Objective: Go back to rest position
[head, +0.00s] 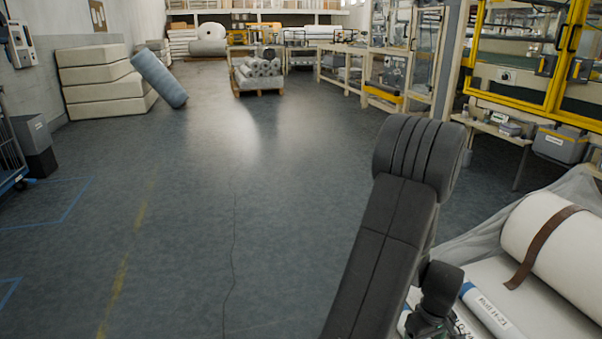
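My dark grey arm rises from the bottom edge, bends at a thick ribbed joint and comes down on its right side to the wrist. The wrist is at the bottom edge, beside the rolls at the lower right. My gripper's fingers do not show; they are below the frame or hidden behind my arm. A large white wadding roll (548,238) with a brown strap (541,247) lies at the right. A thin roll with a blue-edged printed label (488,311) lies in front of it. Part of another label (462,327) shows close to my wrist.
Translucent wrapping (490,225) drapes behind the white roll. A workbench (490,130) and yellow-framed machine (520,100) stand beyond. Stacked pads (100,80) and a leaning blue roll (158,78) are at far left. A pallet of grey rolls (258,75) stands far back. The middle floor is clear.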

